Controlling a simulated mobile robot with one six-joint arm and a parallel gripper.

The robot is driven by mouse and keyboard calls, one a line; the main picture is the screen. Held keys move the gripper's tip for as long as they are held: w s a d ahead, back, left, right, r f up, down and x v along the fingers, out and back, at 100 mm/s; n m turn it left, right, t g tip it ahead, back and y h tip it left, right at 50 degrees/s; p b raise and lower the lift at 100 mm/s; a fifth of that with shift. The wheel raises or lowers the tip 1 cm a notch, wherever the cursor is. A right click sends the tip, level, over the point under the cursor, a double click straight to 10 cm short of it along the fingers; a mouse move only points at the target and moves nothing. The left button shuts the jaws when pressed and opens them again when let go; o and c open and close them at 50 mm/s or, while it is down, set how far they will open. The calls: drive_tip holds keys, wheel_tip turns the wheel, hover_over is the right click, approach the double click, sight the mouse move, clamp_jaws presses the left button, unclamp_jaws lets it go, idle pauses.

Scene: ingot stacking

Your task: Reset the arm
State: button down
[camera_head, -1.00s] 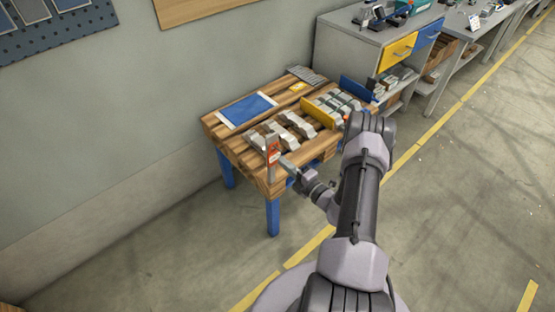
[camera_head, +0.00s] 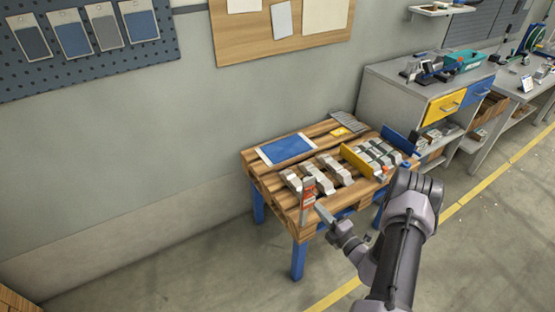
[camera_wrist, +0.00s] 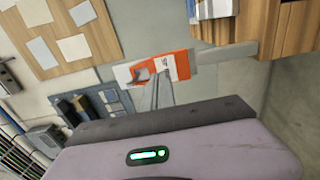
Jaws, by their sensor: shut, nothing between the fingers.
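My gripper (camera_head: 322,212) is at the front left corner of the wooden pallet-top table (camera_head: 262,186), close to a small upright orange and white sign (camera_head: 308,201). In the wrist view my fingers (camera_wrist: 156,93) are shut and empty, and the orange and white sign (camera_wrist: 180,66) shows just beyond them. Whether they touch it, I cannot tell. My arm is bent and reaches in from the lower right.
Several grey ingots (camera_head: 333,170) lie on the table beside a yellow divider (camera_head: 356,163), with more grey pieces to its right. A blue sheet (camera_head: 286,148) lies at the back left. A grey workbench (camera_head: 407,88) stands beyond. The floor in front is clear.

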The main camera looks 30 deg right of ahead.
drive_tip(key=w+a+r+n+g+y, duration=0.2)
drive_tip(key=a+r+n+g+y, duration=0.75)
drive_tip(key=a+r+n, duration=1.05)
drive_tip(key=s+a+r+n+g+h, duration=0.1)
drive_tip(key=s+a+r+n+g, duration=0.25)
drive_tip(key=s+a+n, duration=0.4)
drive_tip(key=s+a+r+n+g+h, duration=0.25)
drive_tip(key=s+a+r+n, duration=0.3)
drive_tip(key=s+n, duration=0.3)
drive_tip(key=s+d+r+n+t+h, duration=0.2)
drive_tip(key=s+n, duration=0.5)
drive_tip(key=n, duration=0.5)
wheel_tip(320, 180, up, 2)
drive_tip(key=t+h, duration=0.1)
drive_tip(key=h, duration=0.2)
drive_tip(key=shift+s+d+n+h, duration=0.3)
drive_tip(key=shift+s+d+n, duration=0.05)
drive_tip(key=shift+d+n, duration=0.05)
